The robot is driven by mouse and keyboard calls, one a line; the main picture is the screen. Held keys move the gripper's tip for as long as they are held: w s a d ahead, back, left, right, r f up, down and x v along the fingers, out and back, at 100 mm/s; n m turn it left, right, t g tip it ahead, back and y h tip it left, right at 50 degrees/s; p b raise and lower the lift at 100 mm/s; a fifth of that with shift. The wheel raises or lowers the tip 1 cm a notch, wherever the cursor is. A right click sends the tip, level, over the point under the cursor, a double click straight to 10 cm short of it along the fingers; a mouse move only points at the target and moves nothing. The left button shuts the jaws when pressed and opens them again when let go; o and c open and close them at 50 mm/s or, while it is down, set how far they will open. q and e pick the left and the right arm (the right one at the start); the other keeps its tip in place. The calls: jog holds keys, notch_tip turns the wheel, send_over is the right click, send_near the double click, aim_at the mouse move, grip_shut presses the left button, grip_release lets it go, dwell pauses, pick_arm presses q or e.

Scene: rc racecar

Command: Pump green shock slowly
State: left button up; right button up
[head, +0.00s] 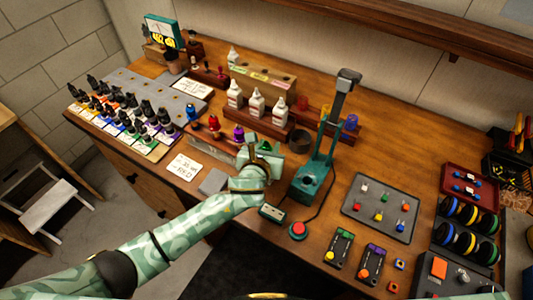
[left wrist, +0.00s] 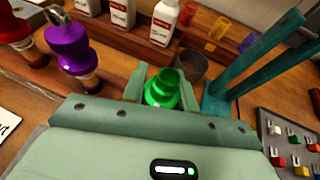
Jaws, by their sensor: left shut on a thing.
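The green shock (left wrist: 160,90) sits between the fingers of my left gripper (left wrist: 162,92) in the left wrist view, and its lower part is hidden by the gripper body. In the head view my left gripper (head: 262,158) is over the middle of the bench, just right of the purple shock, and a little green of the shock (head: 265,146) shows at it. The jaws are shut on the shock. The purple shock (left wrist: 70,50) and a red shock (left wrist: 18,35) stand to the left in the wrist view. My right gripper is not in view.
A teal press-like stand (head: 318,165) rises right of my gripper. White bottles (head: 257,103) stand in a wooden rack behind. A red button (head: 298,231) and a small box (head: 272,212) lie in front. A grey tray (head: 350,207) with small coloured parts lies right.

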pick_arm(q)
jog(key=shift+f+b, duration=0.55)
jog(key=shift+f, duration=0.4)
dwell(0.4)
jog(key=shift+r+p, duration=1)
jog(key=shift+p, duration=0.15)
dwell(0.6)
jog(key=shift+f+b, duration=0.65)
jog(key=shift+f, duration=0.35)
dwell(0.9)
jog(key=shift+r+p, duration=1)
jog(key=shift+p, duration=0.1)
dwell(0.7)
jog(key=o, duration=1)
jog(key=shift+o, duration=0.2)
